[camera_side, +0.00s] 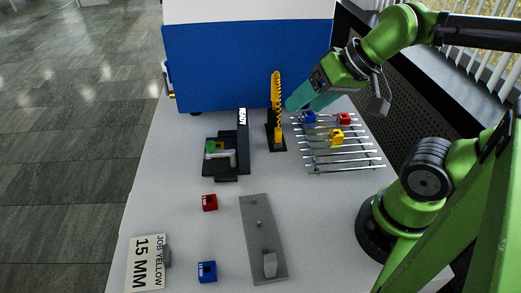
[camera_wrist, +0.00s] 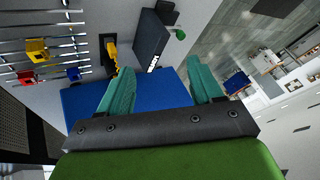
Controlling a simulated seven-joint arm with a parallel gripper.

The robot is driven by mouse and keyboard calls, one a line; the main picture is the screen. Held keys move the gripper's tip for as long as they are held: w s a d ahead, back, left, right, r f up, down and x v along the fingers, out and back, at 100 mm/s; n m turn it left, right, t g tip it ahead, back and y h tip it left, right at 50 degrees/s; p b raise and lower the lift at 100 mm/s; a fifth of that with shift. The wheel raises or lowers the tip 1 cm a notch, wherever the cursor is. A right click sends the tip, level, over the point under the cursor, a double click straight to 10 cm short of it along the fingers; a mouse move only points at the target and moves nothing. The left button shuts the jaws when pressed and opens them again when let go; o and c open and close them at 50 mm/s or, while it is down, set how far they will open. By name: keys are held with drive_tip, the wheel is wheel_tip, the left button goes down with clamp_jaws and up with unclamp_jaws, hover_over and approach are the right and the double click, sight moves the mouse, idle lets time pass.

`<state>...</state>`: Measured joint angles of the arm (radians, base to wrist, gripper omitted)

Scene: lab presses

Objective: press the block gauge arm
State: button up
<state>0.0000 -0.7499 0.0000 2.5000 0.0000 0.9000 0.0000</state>
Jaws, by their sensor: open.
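A black press-like device (camera_side: 243,150) marked READY stands mid-table. A green part and a light grey lever-like arm (camera_side: 222,160) show on its left side; I cannot tell for sure which part is the gauge arm. It also shows in the wrist view (camera_wrist: 152,38), with a green knob beside it. To its right stands a yellow toothed upright (camera_side: 276,95) on a black base, also in the wrist view (camera_wrist: 112,52). My gripper (camera_side: 302,97) has teal fingers, open and empty, above the table's back right, right of the yellow upright. The wrist view shows its fingers apart (camera_wrist: 162,88).
A wire rack (camera_side: 340,160) holds blue (camera_side: 309,117), red (camera_side: 344,118) and yellow (camera_side: 336,137) blocks. A blue-sided box (camera_side: 240,65) closes off the back. A red block (camera_side: 209,202), a blue block (camera_side: 207,271), a grey plate (camera_side: 258,225) and a "JOB YELLOW 15 MM" sign (camera_side: 147,262) lie in front.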

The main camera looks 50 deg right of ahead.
drive_tip(key=shift+c, duration=1)
drive_tip(key=shift+a+f, duration=0.15)
drive_tip(key=shift+a, duration=0.1)
drive_tip(key=shift+c, duration=1.2)
drive_tip(key=a, duration=0.1)
drive_tip(key=w+a+f+n+g, duration=0.2)
drive_tip(key=shift+a+f, duration=0.1)
drive_tip(key=shift+a, duration=0.1)
drive_tip(key=c, duration=0.7)
drive_tip(key=w+a+f, duration=0.1)
drive_tip(key=a, duration=0.1)
drive_tip(key=w+a+f+g+h, duration=0.1)
drive_tip(key=w+a, duration=0.1)
drive_tip(key=w+a+f+g, duration=0.1)
drive_tip(key=w+a, duration=0.1)
drive_tip(key=shift+w+f+n+h, duration=0.2)
drive_tip(key=shift+f+n+h, duration=0.1)
drive_tip(key=shift+h, duration=0.1)
clamp_jaws()
drive_tip(key=w+m, duration=0.1)
drive_tip(key=w+a+m+h, duration=0.1)
drive_tip(key=w, duration=0.2)
drive_tip(key=shift+w+a+r+m+t+h, duration=0.1)
drive_tip(key=shift+w+a+m+t+h, duration=0.2)
drive_tip(key=shift+m+t+h, duration=0.1)
